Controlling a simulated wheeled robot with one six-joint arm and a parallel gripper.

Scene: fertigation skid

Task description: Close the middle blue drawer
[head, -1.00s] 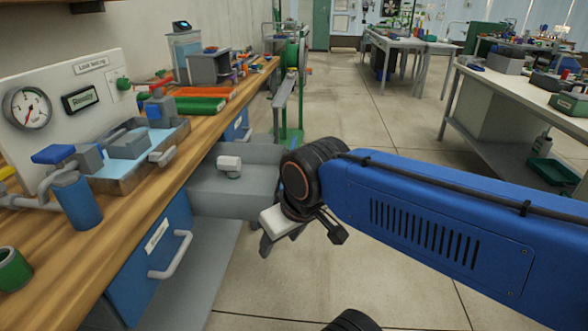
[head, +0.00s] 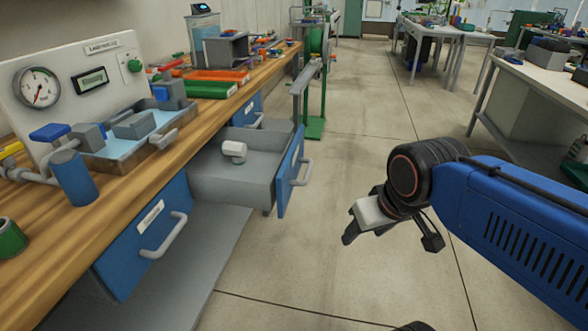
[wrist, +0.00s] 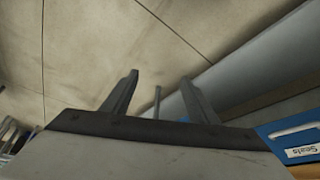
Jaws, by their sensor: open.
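The middle blue drawer (head: 291,172) is pulled out from under the wooden bench in the head view. Its grey tray shows, and a small white-grey fitting (head: 233,151) lies inside. Its front has a light grey handle (head: 302,174). My gripper (head: 356,234) is open and empty, to the right of and a little below the drawer front in the picture, apart from it. In the wrist view my two fingers (wrist: 158,95) stand apart with nothing between them. A blue front with a label and handle (wrist: 298,142) shows at the right there.
A nearer blue drawer (head: 145,240) and a farther one (head: 247,112) look shut. The wooden bench (head: 105,208) carries a gauge panel (head: 75,80), a water tray and pipes. A green stand (head: 315,100) is beyond the drawer.

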